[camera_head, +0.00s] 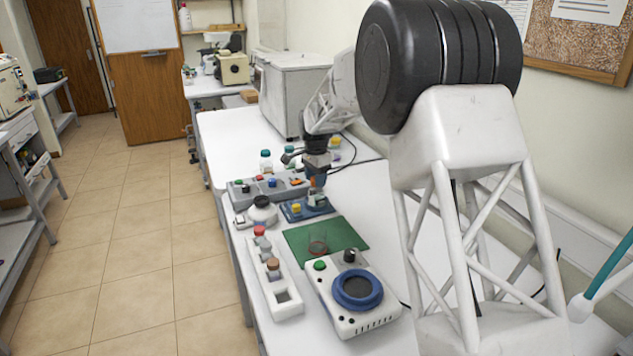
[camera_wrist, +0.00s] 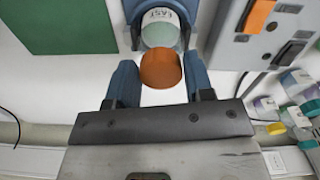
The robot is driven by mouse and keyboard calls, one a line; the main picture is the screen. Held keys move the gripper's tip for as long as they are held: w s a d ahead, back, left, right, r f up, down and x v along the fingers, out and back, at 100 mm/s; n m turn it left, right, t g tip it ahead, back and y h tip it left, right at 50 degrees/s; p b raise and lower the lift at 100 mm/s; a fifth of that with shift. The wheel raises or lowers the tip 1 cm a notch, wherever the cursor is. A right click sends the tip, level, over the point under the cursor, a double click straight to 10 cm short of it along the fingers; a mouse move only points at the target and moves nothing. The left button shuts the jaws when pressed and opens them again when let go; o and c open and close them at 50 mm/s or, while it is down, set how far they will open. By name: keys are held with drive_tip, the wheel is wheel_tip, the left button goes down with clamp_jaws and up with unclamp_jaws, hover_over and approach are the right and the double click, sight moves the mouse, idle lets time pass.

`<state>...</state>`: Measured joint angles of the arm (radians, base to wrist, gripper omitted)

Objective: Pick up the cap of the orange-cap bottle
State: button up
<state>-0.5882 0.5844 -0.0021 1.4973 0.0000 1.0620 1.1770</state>
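The orange cap (camera_wrist: 160,68) shows as a round orange disc between my gripper's fingertips in the wrist view. Behind it is a pale green and white labelled bottle (camera_wrist: 160,20) in a blue holder. My gripper (camera_wrist: 162,82) has one blue finger close to each side of the cap. Whether the fingers press on it or only flank it I cannot tell, nor whether the cap still sits on the bottle. In the head view my gripper (camera_head: 318,170) points down over the blue holder (camera_head: 295,211), and the cap is too small to make out clearly.
A grey box with buttons (camera_head: 247,190) stands left of the holder. A green mat (camera_head: 340,234), a white rack with capped bottles (camera_head: 288,309) and a white device with a blue ring (camera_head: 358,290) lie nearer. More bottles (camera_wrist: 295,113) show at right in the wrist view.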

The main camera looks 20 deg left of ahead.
drive_tip(key=c, duration=0.4)
drive_tip(key=shift+c, duration=0.2)
drive_tip(key=shift+r, duration=1.65)
drive_tip(key=shift+s+d+r, duration=0.15)
drive_tip(key=shift+s, duration=0.05)
drive_tip(key=s+d+r, duration=0.1)
drive_tip(key=s+d, duration=0.7)
drive_tip(key=s, duration=0.5)
drive_tip(key=shift+d+r, duration=0.2)
